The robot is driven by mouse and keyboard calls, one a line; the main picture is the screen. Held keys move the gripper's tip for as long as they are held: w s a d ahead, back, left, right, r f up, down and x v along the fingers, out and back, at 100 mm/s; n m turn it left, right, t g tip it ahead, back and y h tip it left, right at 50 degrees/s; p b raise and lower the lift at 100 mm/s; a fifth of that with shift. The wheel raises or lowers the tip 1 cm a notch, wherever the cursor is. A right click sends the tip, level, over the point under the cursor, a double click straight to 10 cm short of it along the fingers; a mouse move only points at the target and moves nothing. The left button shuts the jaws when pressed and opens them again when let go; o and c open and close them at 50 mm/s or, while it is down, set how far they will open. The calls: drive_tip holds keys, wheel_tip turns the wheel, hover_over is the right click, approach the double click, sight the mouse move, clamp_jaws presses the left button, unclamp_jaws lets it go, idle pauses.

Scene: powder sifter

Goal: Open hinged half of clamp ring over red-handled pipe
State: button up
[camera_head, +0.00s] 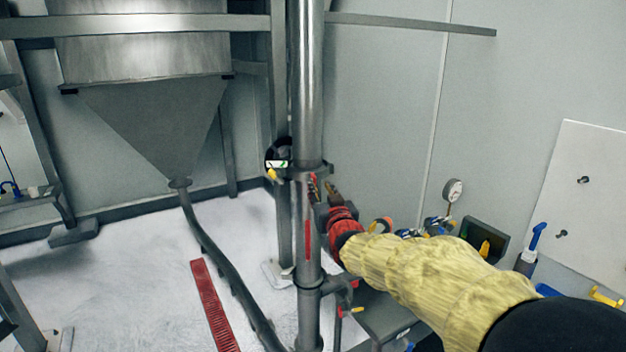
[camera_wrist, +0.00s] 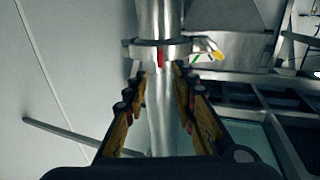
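The polished vertical pipe (camera_head: 306,95) stands in the middle of the head view and also shows in the wrist view (camera_wrist: 160,125). A clamp ring (camera_head: 297,172) encircles it; in the wrist view the ring (camera_wrist: 150,43) is above my fingertips and looks closed. A small red part (camera_wrist: 161,57) hangs at its front. A long red handle (camera_head: 308,238) lies along the pipe below the ring. My gripper (camera_head: 325,188) is close to the pipe at ring height. Its fingers (camera_wrist: 161,70) are apart with nothing gripped, the pipe showing between them. Contact is unclear.
A lower clamp (camera_head: 312,285) sits on the pipe. A yellow-tipped part and label (camera_head: 277,165) adjoin the upper ring. A hopper (camera_head: 150,110) with a dark hose (camera_head: 215,255) stands left.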

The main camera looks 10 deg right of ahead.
sight(315, 179)
drive_tip(key=shift+w+p, duration=0.65)
drive_tip(key=shift+w, duration=2.95)
drive_tip(key=c, duration=0.4)
clamp_jaws()
